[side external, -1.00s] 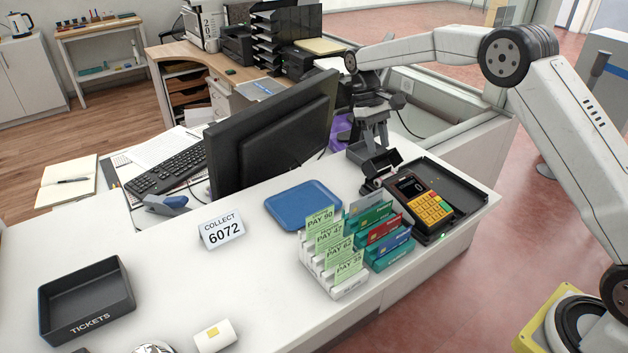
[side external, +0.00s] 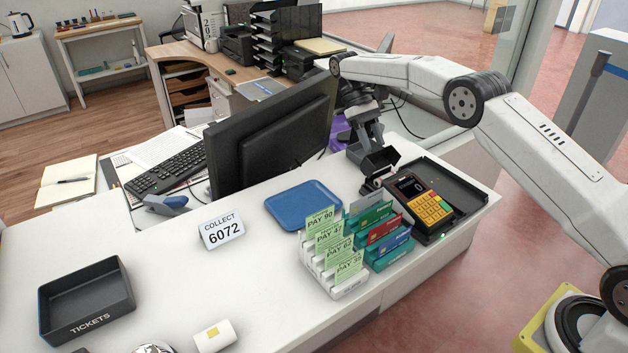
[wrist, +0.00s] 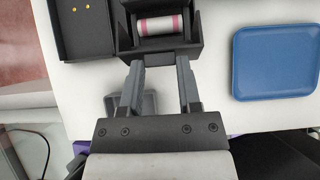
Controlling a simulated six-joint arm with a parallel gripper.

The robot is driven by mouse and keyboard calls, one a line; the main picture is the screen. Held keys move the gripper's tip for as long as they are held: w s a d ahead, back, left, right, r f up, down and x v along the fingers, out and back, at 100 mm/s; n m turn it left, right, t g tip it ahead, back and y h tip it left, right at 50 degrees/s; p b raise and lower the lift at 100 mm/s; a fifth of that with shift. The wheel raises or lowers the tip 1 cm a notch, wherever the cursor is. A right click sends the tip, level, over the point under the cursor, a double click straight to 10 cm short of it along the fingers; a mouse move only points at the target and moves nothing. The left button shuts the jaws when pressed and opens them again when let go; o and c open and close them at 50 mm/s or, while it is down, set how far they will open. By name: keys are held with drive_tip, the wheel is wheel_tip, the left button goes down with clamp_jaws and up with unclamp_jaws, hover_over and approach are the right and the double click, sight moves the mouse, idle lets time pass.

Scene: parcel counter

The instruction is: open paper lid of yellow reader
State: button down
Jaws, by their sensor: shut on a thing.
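The yellow reader (side external: 427,206) lies in a black tray on the counter, its screen showing 0. At its far end a dark paper lid (side external: 378,158) stands raised; its exact angle is hard to tell. My gripper (side external: 366,148) is behind this end, shut on the lid. In the wrist view, the fingers of my gripper (wrist: 159,62) reach either side of the black lid (wrist: 160,52). A white paper roll with pink ends (wrist: 160,25) shows in the open compartment beyond. The yellow keypad is out of the wrist view.
A card rack (side external: 345,268) with green pay slips stands close left of the reader. A blue tray (side external: 303,205) lies farther left, and a monitor (side external: 275,138) stands behind. The black tray (side external: 470,190) has an empty bay beside the reader. The counter's front edge is close.

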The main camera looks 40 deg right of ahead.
drive_tip(key=shift+c, duration=1.4)
unclamp_jaws()
drive_tip(key=shift+s+r+t, duration=0.2)
drive_tip(key=shift+s+t, duration=0.35)
drive_tip(key=shift+t, duration=0.35)
drive_tip(key=shift+s+t, duration=0.25)
drive_tip(key=shift+t, duration=0.05)
drive_tip(key=shift+s+t, duration=0.15)
drive_tip(key=shift+t, duration=0.15)
drive_tip(key=shift+r, duration=0.2)
drive_tip(key=shift+v, duration=3.45)
drive_tip(key=s+a+r+g, duration=0.1)
drive_tip(key=s+r+g, duration=0.2)
drive_tip(key=s, duration=1.3)
drive_tip(key=shift+s+r, duration=0.25)
drive_tip(key=shift+r, duration=1.25)
